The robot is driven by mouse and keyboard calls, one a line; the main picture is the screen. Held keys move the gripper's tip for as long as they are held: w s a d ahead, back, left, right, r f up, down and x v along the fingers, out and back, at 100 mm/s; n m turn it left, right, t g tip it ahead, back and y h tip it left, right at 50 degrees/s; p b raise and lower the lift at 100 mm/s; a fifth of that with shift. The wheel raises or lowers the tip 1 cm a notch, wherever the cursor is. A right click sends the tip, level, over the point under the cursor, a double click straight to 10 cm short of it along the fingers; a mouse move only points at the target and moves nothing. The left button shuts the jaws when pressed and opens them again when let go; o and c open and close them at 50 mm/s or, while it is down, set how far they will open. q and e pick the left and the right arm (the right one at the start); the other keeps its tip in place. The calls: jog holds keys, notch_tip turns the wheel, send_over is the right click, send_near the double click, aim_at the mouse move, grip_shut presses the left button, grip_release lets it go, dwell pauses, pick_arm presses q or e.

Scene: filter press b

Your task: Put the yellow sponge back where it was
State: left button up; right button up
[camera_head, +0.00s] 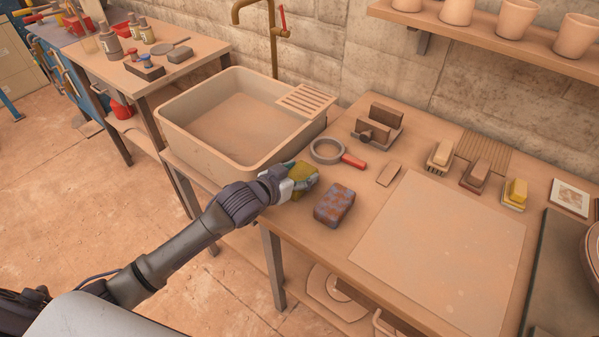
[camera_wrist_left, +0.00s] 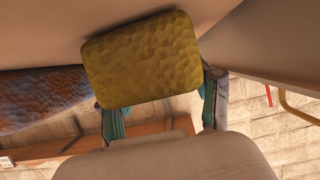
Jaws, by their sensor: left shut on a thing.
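The yellow sponge (camera_head: 304,174) is in my left gripper (camera_head: 291,181), at the table's left edge beside the sink. In the left wrist view the sponge (camera_wrist_left: 143,60) sits between the two green-edged fingers (camera_wrist_left: 160,115), which are shut on it. I cannot tell whether the sponge touches the table. A mottled reddish-blue block (camera_head: 334,205) lies on the table just right of the gripper; it also shows in the left wrist view (camera_wrist_left: 40,97). My right gripper is not in view.
The sink (camera_head: 190,137) with a slatted rack (camera_head: 306,99) is left of the sponge. A red-handled round strainer (camera_head: 328,150) lies behind it. Several brushes (camera_head: 440,156) stand in a row at the back right. A large pale board (camera_head: 440,250) covers the table's middle.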

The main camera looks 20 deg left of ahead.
pick_arm(q)
jog(key=shift+f, duration=0.15)
jog(key=o, duration=1)
jog(key=shift+s+r, duration=0.1)
jog(key=shift+r, duration=0.15)
jog(key=v, duration=1.1)
jog(key=shift+s+a+r, duration=0.15)
jog(key=shift+s+a, duration=0.05)
jog(key=shift+s, duration=0.15)
